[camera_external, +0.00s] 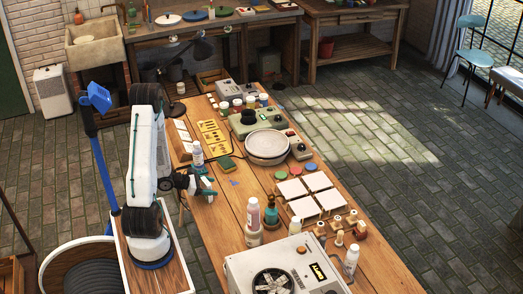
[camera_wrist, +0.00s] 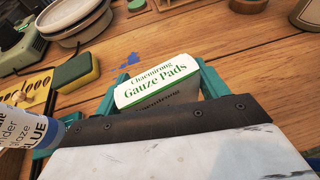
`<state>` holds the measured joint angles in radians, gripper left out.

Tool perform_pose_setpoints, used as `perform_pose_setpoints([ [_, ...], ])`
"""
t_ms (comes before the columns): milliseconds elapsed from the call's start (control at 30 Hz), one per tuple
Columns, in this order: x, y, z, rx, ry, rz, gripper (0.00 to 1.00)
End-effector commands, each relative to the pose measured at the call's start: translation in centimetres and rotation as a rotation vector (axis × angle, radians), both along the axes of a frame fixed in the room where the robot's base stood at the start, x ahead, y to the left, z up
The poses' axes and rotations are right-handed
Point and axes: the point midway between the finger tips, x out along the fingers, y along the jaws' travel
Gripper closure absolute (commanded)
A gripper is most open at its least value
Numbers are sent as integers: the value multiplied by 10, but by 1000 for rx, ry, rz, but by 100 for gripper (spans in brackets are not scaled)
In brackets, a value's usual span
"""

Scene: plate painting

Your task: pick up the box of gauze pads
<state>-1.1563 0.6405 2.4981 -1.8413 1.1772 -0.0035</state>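The box of gauze pads (camera_wrist: 155,78) is white with green lettering. In the wrist view it stands between the two teal fingers of my gripper (camera_wrist: 162,84), just beyond the dark edge of the gripper body. The fingers are spread, one on each side of the box; a narrow gap seems to show at the right finger, and contact on the left is unclear. In the external view my gripper (camera_external: 204,181) is low over the left edge of the wooden table, fingers apart.
A blue-labelled glaze bottle (camera_wrist: 22,122) is close to the gripper's left side, and shows behind it in the external view (camera_external: 197,154). A yellow-green sponge (camera_wrist: 76,72) and a tool board (camera_external: 213,136) lie nearby. A banding wheel (camera_external: 267,143) and white tiles (camera_external: 292,189) stand to the right.

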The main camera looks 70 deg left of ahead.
Motion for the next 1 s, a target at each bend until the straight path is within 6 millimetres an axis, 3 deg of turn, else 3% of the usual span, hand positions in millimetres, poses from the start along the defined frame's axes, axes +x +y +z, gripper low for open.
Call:
perform_pose_setpoints([
  [33, 0, 0, 0, 0, 0, 0, 42],
  [67, 0, 0, 0, 0, 0, 0, 51],
  [100, 0, 0, 0, 0, 0, 0, 53],
  [567, 0, 0, 4, 1, -1, 0, 53],
  [767, 0, 1, 24, 5, -2, 0, 53],
  [1000, 0, 1, 66, 6, -3, 0, 53],
])
